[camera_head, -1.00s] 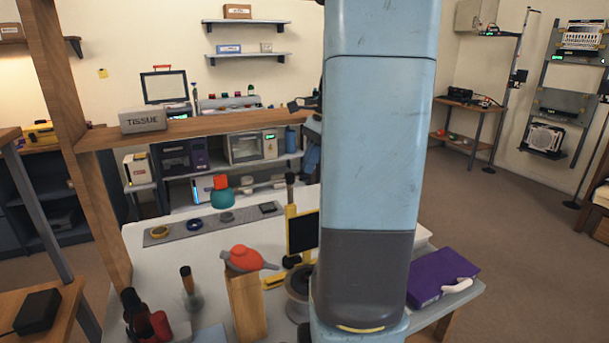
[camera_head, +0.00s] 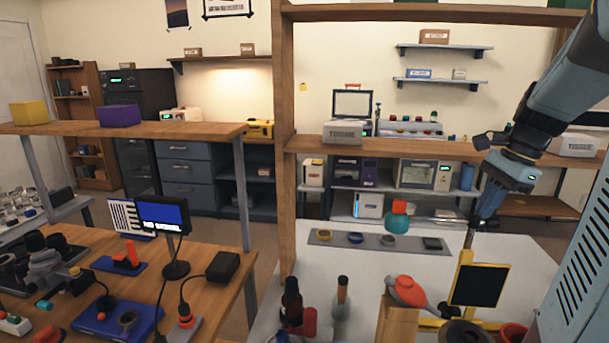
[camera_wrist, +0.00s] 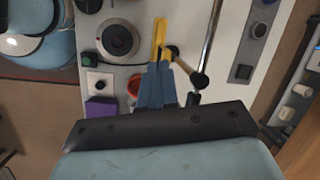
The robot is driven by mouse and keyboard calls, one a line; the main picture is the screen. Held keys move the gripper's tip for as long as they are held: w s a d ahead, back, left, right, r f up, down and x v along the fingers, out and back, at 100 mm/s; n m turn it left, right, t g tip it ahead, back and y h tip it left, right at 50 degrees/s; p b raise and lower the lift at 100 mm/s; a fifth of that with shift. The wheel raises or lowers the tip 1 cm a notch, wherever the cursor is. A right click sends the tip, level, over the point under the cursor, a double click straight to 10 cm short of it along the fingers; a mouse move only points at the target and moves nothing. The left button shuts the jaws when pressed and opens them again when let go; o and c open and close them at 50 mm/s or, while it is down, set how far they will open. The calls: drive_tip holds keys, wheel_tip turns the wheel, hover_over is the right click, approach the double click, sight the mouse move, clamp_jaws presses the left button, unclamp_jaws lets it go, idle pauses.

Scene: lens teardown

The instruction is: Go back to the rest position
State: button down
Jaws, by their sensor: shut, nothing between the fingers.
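My gripper (camera_head: 479,222) hangs at the right of the head view, pointing down above the white table (camera_head: 265,310). Its fingers are together and hold nothing. In the wrist view the blue fingers of my gripper (camera_wrist: 159,68) lie side by side, with the yellow stand (camera_wrist: 158,36) beyond their tips. In the head view the yellow stand (camera_head: 465,258) with its black panel is below and close to my gripper. I cannot tell the exact height between them.
A grey mat (camera_head: 378,240) with small parts lies at the table's back. A red-topped grey item (camera_head: 407,291) rests on a wooden block (camera_head: 396,325). A wooden post (camera_head: 285,150) stands left of the white table. The wrist view shows a purple box (camera_wrist: 101,107).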

drive_tip(key=s+a+r+n+t+h, duration=0.1)
drive_tip(key=s+a+n+t+h, duration=0.2)
drive_tip(key=s+a+n, duration=0.9)
drive_tip(key=a+n+t, duration=0.1)
drive_tip(key=a+n, duration=0.2)
drive_tip(key=n, duration=0.1)
drive_tip(key=shift+a+r, duration=0.2)
drive_tip(key=shift+a, duration=0.2)
drive_tip(key=shift+a+n, duration=0.1)
drive_tip(key=shift+n, duration=0.2)
